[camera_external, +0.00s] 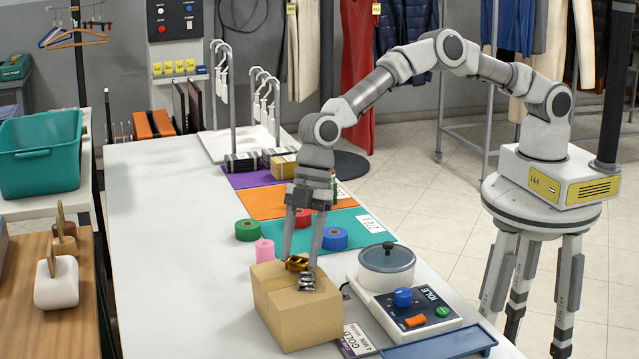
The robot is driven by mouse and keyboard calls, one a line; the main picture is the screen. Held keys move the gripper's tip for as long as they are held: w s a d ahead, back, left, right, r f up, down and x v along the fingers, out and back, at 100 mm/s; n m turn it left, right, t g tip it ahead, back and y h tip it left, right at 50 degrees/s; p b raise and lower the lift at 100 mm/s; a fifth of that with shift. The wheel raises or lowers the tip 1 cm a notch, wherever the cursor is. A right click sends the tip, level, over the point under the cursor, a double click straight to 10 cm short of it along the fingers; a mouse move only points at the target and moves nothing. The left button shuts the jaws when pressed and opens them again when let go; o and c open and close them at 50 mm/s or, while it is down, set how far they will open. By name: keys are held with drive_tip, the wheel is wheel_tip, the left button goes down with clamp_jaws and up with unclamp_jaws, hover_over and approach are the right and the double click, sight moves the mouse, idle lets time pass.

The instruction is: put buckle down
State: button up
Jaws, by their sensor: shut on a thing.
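My gripper (300,262) points down over a brown cardboard box (299,318) near the front of the white table. Its two fingers are shut on a gold-coloured buckle (297,264), at the box's top. I cannot tell whether the buckle touches the box. A silver-coloured metal piece (307,282), perhaps another buckle, lies on the box top just in front of the fingers. The fingers partly hide the gold buckle.
Right of the box stands a device with a lidded pot (387,265) and buttons. A sign reading GOLD (357,341) and a blue tray (440,345) lie near the front. Tape rolls (335,239) sit behind. The table's left side (170,250) is clear.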

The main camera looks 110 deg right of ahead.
drive_tip(key=shift+f, duration=0.25)
drive_tip(key=o, duration=1.3)
drive_tip(key=shift+o, duration=0.2)
drive_tip(key=shift+r, duration=0.1)
drive_tip(key=shift+r+p, duration=0.55)
drive_tip(key=shift+r, duration=0.05)
drive_tip(key=v, duration=1.2)
drive_tip(key=shift+b, duration=0.45)
